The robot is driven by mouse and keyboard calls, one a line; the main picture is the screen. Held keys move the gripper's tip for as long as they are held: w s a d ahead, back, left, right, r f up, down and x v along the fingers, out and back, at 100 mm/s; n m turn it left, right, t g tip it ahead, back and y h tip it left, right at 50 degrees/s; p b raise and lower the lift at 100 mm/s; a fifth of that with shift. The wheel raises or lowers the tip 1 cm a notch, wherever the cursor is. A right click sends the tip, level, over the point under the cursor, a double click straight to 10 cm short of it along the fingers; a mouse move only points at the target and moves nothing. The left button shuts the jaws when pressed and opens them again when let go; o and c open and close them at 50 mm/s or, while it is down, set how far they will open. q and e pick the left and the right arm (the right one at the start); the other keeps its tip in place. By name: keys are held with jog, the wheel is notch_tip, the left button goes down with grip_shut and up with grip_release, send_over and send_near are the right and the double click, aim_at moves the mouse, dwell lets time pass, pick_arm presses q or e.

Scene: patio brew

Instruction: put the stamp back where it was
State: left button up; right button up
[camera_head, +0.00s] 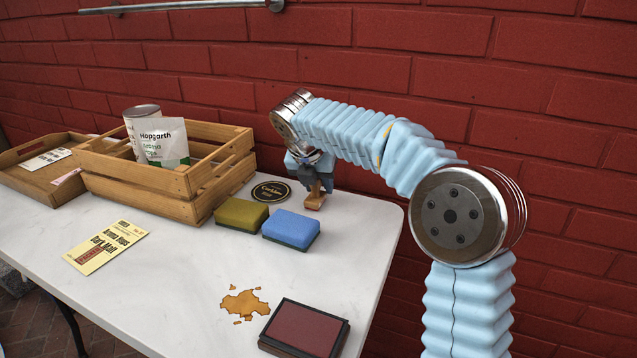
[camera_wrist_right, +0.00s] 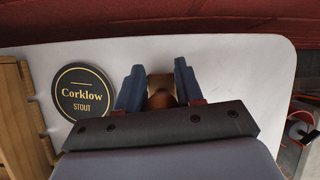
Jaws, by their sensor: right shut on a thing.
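The stamp (camera_head: 315,202) has a light wooden base and is near the far right corner of the white table. My right gripper (camera_head: 313,186) is shut on the stamp from above. In the right wrist view, the stamp's brown round handle (camera_wrist_right: 163,98) is between the two blue fingers of my right gripper (camera_wrist_right: 160,88). Its base shows partly beyond the handle. I cannot tell whether the base touches the table. A dark red ink pad (camera_head: 305,327) lies at the table's near edge. My left gripper is not in view.
A round black Corklow coaster (camera_head: 271,191) lies left of the stamp. Green (camera_head: 241,215) and blue (camera_head: 291,229) sponges sit in front. A wooden crate (camera_head: 190,210) stands left, holding a can and packet. A brown spill (camera_head: 244,304) and a yellow card (camera_head: 105,247) are on the table (camera_head: 180,290).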

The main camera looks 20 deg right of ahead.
jog(key=o, duration=1.1)
jog(key=shift+f, duration=0.1)
jog(key=shift+c, duration=0.2)
jog(key=p+v, duration=0.1)
jog(key=v, duration=1.1)
jog(key=shift+p, duration=0.4)
